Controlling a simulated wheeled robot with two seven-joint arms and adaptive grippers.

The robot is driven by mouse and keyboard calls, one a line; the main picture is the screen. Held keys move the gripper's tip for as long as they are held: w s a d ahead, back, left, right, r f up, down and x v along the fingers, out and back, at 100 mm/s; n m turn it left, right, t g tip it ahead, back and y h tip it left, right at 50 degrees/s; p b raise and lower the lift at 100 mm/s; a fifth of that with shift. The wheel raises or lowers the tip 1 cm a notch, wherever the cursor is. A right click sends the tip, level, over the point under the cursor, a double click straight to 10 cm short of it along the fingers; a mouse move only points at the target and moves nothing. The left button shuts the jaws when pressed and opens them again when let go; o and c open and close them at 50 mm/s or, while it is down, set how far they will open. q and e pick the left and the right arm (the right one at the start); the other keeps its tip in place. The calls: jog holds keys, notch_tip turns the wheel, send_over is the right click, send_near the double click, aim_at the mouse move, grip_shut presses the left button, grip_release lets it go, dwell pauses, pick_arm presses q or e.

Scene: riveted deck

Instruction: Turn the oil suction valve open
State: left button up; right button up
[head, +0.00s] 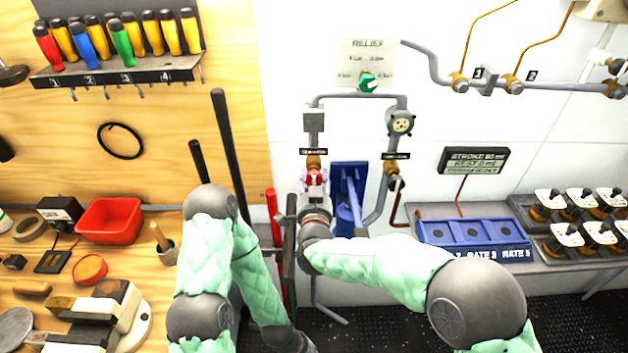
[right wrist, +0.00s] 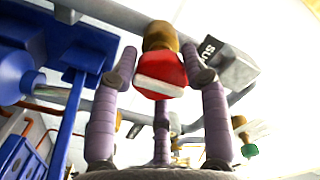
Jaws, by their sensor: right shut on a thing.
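The suction valve has a red handle with a pale band (right wrist: 160,75) on a brass body (right wrist: 160,36), below a dark label (head: 313,152); the wrist label begins "SU". In the head view the brass body (head: 313,162) shows above the red handle (head: 316,177). My right gripper (head: 315,184) is shut on the handle. In the right wrist view its purple fingers (right wrist: 160,68) stand on both sides of the handle, with a third finger below. The handle's exact turn angle is hard to tell. My left arm hangs at the lower left; its gripper is out of view.
A second labelled valve (head: 396,182) and a round gauge (head: 401,123) are on the right pipe. A blue pump (head: 348,190) stands between the pipes. A green relief knob (head: 368,82) is above. Dark rods (head: 228,140) lean left. A blue box (head: 473,234) is right.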

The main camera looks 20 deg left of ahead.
jog(key=o, duration=1.2)
jog(key=shift+c, duration=0.2)
jog(key=v, duration=1.2)
